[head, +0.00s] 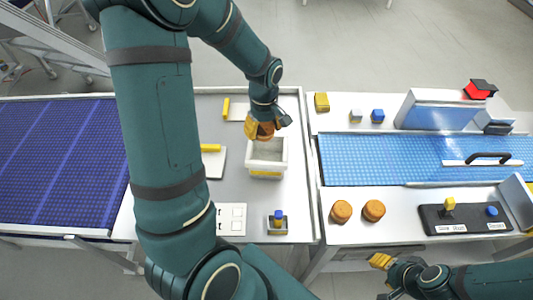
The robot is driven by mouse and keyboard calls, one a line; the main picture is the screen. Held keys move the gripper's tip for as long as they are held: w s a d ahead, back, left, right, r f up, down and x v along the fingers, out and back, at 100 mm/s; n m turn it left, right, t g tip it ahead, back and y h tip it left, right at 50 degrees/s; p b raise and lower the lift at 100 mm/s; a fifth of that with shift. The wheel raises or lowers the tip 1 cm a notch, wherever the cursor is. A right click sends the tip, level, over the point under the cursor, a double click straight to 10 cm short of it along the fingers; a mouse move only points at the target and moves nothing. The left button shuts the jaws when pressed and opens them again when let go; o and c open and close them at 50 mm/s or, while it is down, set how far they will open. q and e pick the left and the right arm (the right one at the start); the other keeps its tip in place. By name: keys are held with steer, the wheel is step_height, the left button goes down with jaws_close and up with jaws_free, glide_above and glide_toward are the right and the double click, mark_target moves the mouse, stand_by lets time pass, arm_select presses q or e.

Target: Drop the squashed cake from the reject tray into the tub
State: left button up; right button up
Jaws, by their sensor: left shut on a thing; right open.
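My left gripper (267,126) is shut on a brown round cake (265,132). It holds the cake at the back edge of a white, open-topped tub (281,163) with a yellow band on its front. The cake overlaps the tub's far rim in the picture; its exact height above the rim cannot be told. The inside of the tub that shows looks pale and empty. A white tray with a yellow handle (214,167) lies left of the tub, partly behind my arm; I cannot tell if it is the reject tray. My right gripper (380,262) is open and empty at the front.
Two brown rounds (341,211) sit on the right table, beside a black control panel (465,218). A blue conveyor (400,160) runs behind them; a dark blue belt (60,160) lies at left. A small post with a blue top (277,221) stands in front of the tub.

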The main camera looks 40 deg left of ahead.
arm_select(q)
step_height(320, 180, down, 5)
steer(key=shift+r+b, duration=0.1)
steer(key=shift+b, duration=1.05)
steer(key=o, duration=0.9)
step_height(320, 180, up, 12)
